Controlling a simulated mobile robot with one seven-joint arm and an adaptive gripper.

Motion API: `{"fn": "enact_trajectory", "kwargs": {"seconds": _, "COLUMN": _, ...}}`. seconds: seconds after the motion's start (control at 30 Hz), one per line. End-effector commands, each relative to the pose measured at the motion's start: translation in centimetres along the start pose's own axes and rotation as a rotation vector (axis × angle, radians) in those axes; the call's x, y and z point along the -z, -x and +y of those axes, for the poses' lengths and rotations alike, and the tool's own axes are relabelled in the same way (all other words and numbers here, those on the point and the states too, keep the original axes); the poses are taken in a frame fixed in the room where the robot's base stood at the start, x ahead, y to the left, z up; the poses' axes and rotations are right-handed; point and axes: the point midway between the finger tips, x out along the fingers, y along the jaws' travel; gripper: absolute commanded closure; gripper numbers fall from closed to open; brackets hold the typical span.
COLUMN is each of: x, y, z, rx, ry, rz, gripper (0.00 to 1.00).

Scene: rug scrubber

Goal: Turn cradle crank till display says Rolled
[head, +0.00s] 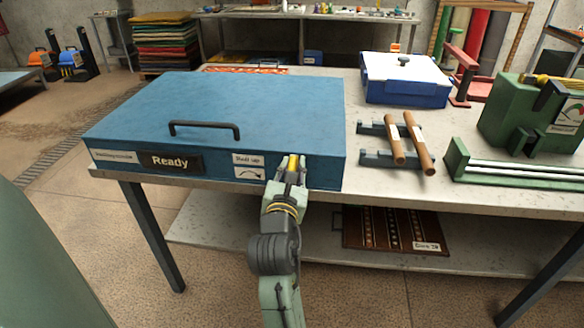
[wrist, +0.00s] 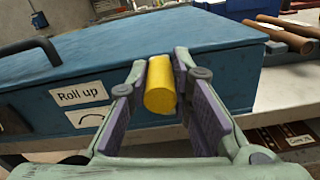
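The blue cradle box (head: 240,105) lies on the bench with its lid down. Its dark display (head: 170,161) reads "Ready". A white "Roll up" label with a curved arrow (head: 249,166) is on the front, right of the display; the label also shows in the wrist view (wrist: 79,94). The crank's yellow handle (wrist: 162,85) sticks out of the front near the right end. My gripper (head: 293,163) is at this handle, with one finger on each side and the tips close against it. The crank's arm is hidden behind my gripper.
A black lid handle (head: 204,127) stands on the box. Right of it, two brown rollers (head: 408,143) lie on a rack, with a green machine (head: 530,120) beyond. A blue-and-white case (head: 405,80) stands behind.

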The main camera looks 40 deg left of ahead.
Motion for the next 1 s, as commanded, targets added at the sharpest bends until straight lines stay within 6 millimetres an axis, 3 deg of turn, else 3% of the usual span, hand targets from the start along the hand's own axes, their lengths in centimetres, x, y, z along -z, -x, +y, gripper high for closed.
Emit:
{"fn": "enact_trajectory", "kwargs": {"seconds": 0.23, "x": 0.0, "y": 0.0, "z": 0.0, "rx": 0.0, "ry": 0.0, "rz": 0.0, "gripper": 1.0}}
{"fn": "enact_trajectory", "kwargs": {"seconds": 0.67, "x": -0.1, "y": 0.0, "z": -0.3, "rx": 0.002, "ry": -0.042, "rz": -0.001, "gripper": 1.0}}
{"fn": "enact_trajectory", "kwargs": {"seconds": 1.0, "x": -0.2, "y": 0.0, "z": -1.6, "rx": 0.004, "ry": -0.27, "rz": -0.002, "gripper": 1.0}}
